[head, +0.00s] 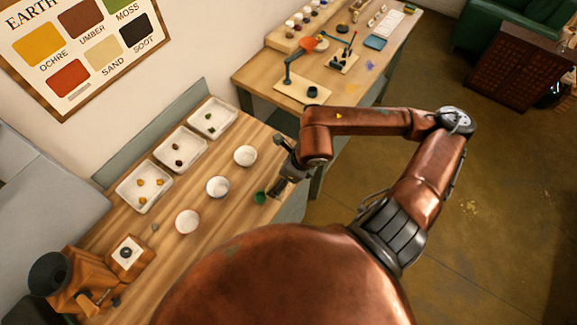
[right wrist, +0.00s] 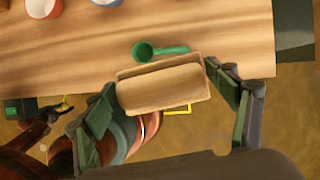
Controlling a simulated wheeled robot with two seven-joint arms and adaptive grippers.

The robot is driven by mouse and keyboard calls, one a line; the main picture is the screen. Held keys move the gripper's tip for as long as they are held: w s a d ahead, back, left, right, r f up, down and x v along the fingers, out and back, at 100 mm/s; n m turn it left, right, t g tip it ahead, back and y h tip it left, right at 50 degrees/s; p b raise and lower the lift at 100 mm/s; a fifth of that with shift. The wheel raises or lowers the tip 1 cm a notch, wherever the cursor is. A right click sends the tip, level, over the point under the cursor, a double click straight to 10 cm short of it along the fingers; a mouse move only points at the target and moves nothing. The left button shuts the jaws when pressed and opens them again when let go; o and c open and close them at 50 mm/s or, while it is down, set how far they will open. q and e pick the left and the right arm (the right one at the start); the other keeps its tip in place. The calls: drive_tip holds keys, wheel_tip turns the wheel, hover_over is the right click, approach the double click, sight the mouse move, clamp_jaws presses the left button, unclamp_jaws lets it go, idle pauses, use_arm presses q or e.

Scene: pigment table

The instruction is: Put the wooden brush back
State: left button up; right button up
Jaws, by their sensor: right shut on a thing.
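My right gripper (head: 280,186) is over the front right edge of the near table. In the right wrist view its two green-padded fingers (right wrist: 168,100) are shut on a pale rectangular wooden piece (right wrist: 163,88), which I take to be the wooden brush. Its bristles do not show, and I cannot tell whether it touches the table. In the head view the gripper mostly hides it. A green scoop (right wrist: 160,50) lies just beyond it, also seen in the head view (head: 260,198). A dark claw on a copper link (right wrist: 38,128), likely my left gripper, is too small to read.
Three bowls (head: 218,187) stand in a row left of the scoop. Three white trays (head: 143,208) with pigment lumps are behind them. A wooden grinder (head: 85,280) is at the near left. A second table (head: 262,72) with tools and jars stands beyond.

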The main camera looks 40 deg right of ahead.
drive_tip(key=shift+s+r+m+h, duration=0.25)
drive_tip(key=shift+r+m+h, duration=0.05)
drive_tip(key=shift+m, duration=0.3)
drive_tip(key=shift+w+d+f+m, duration=0.1)
drive_tip(key=shift+w+d+m, duration=0.15)
drive_tip(key=shift+d+m, duration=0.1)
drive_tip(key=w+d+f+p, duration=0.1)
drive_tip(key=w+d+f, duration=0.3)
drive_tip(key=w+d+f+p, duration=0.2)
drive_tip(key=w+d+f, duration=0.2)
drive_tip(key=d, duration=0.1)
drive_tip(key=shift+w+f, duration=0.1)
drive_tip(key=shift+f, duration=0.1)
drive_tip(key=shift+w+d+f+p, duration=0.35)
drive_tip(key=shift+f+p, duration=0.05)
drive_tip(key=shift+f, duration=0.25)
drive_tip(key=shift+f+p, duration=0.5)
drive_tip(key=shift+f, duration=1)
